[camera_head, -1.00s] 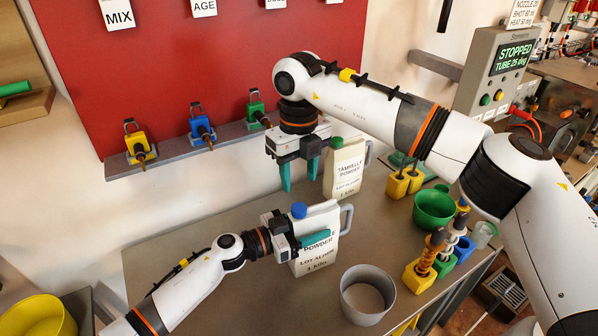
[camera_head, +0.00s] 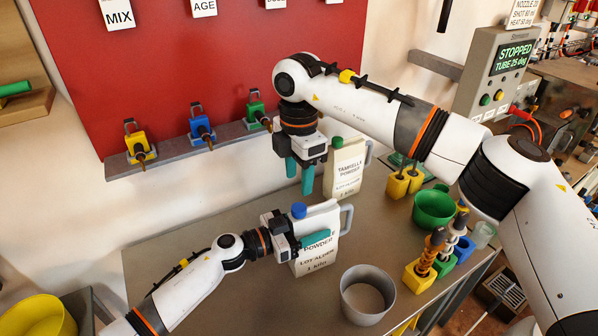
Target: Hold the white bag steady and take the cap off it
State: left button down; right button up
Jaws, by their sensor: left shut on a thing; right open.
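The near white bag (camera_head: 314,255) has a blue cap (camera_head: 299,210) on top and a grey-blue handle at its right. It stands upright on the table. My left gripper (camera_head: 313,238) is shut on this bag from the left, across its upper part, and hides some of its label. A second white bag (camera_head: 346,170), labelled powder, stands behind with a green cap (camera_head: 336,142). My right gripper (camera_head: 299,177) is open and empty, pointing down, above and behind the near bag and left of the second bag. Its two teal fingers are apart.
A grey cup (camera_head: 367,296) stands front right of the near bag. A green bowl (camera_head: 434,208) and coloured blocks with tools (camera_head: 430,262) stand at the right. The table (camera_head: 190,255) is clear to the left. A red board (camera_head: 210,70) with a rail rises behind.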

aim_at(299, 207)
notch_tip(299, 207, down, 8)
jog(key=shift+r, duration=0.1)
dwell(0.4)
